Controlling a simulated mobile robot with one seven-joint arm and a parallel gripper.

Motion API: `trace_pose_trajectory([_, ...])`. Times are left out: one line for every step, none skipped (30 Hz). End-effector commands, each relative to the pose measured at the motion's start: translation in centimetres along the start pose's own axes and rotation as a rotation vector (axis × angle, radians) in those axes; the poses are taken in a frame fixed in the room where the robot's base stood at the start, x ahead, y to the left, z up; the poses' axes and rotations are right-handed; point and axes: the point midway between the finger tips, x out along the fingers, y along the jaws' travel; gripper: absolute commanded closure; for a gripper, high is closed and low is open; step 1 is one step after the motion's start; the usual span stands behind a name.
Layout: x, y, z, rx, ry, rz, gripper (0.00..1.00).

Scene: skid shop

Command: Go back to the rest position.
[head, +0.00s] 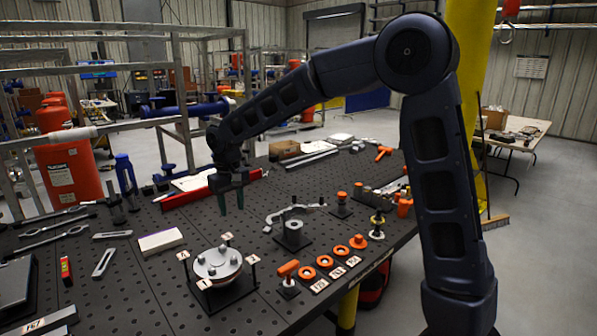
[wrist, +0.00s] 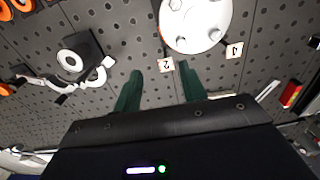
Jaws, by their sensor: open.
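My gripper (head: 231,203) hangs over the dark perforated worktable (head: 125,268), with its fingers pointing down. In the wrist view its two green fingers (wrist: 158,86) stand apart with nothing between them. In the head view the gripper is above and behind the round silver flange (head: 218,263). The flange sits on a black stand with small numbered tags around it. In the wrist view the flange (wrist: 196,22) lies beyond the fingertips, apart from them. The tag marked 2 (wrist: 166,64) shows near the fingertips.
A curved silver clamp part (head: 292,212) and a grey ring on a black block (head: 294,229) stand right of the gripper. Several orange rings (head: 325,261) line the front edge. A yellow post (head: 467,60) rises at right.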

Motion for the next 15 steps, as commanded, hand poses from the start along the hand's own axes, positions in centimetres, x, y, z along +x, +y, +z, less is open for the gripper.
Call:
trace_pose_trajectory([-1.0,2.0,0.8,0.025,0.014,0.007,0.58])
trace_pose_trajectory([-1.5,3.2,1.4,0.04,0.02,0.011,0.58])
trace_pose_trajectory([-2.1,4.7,2.2,0.058,0.029,0.017,0.58])
trace_pose_trajectory([-2.6,5.8,2.8,0.072,0.036,0.021,0.58])
trace_pose_trajectory([-3.1,6.8,3.4,0.085,0.042,0.024,0.58])
trace_pose_trajectory([-3.6,8.3,4.3,0.104,0.051,0.029,0.58])
trace_pose_trajectory([-4.1,9.3,5.0,0.118,0.058,0.033,0.58])
trace_pose_trajectory([-4.5,10.3,5.7,0.133,0.063,0.036,0.58])
trace_pose_trajectory([-5.0,11.5,6.7,0.152,0.072,0.041,0.58])
trace_pose_trajectory([-5.4,12.5,7.4,0.166,0.078,0.044,0.58])
trace_pose_trajectory([-5.7,13.4,8.2,0.18,0.085,0.047,0.58])
trace_pose_trajectory([-6.2,14.7,9.3,0.2,0.092,0.052,0.58])
trace_pose_trajectory([-6.5,15.5,10.1,0.214,0.099,0.056,0.58])
trace_pose_trajectory([-6.8,16.3,10.9,0.229,0.104,0.059,0.58])
trace_pose_trajectory([-7.2,17.4,12.1,0.248,0.113,0.063,0.58])
